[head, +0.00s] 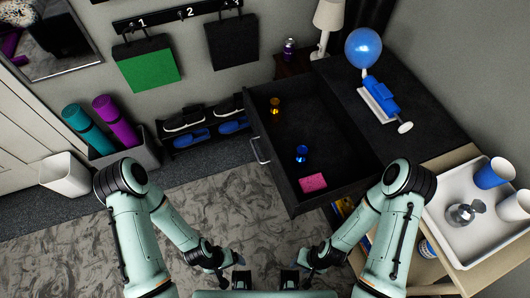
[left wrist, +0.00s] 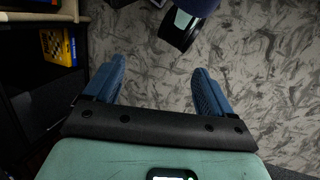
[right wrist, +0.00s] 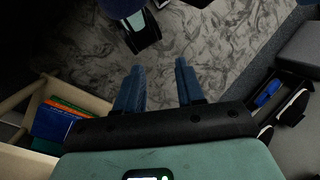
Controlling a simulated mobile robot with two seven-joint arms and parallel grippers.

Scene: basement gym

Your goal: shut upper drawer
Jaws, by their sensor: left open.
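The upper drawer (head: 318,130) of the black cabinet (head: 412,115) is pulled far out in the head view. A metal handle (head: 259,150) is on its front panel, at the left. Inside lie a small gold object (head: 275,105), a small blue object (head: 301,154) and a pink pad (head: 313,183). My left gripper (head: 242,280) and right gripper (head: 289,280) are at the bottom of the head view, apart from the drawer. In the wrist views, the left gripper (left wrist: 157,80) and right gripper (right wrist: 157,75) have spread, empty fingers.
A blue balloon device (head: 380,95) stands on the cabinet. A white tray (head: 450,246) with cups is at the right. A shoe rack (head: 195,138), rolled mats (head: 118,120) and a white bin (head: 66,176) line the wall. The grey carpet (head: 220,200) left of the drawer is clear.

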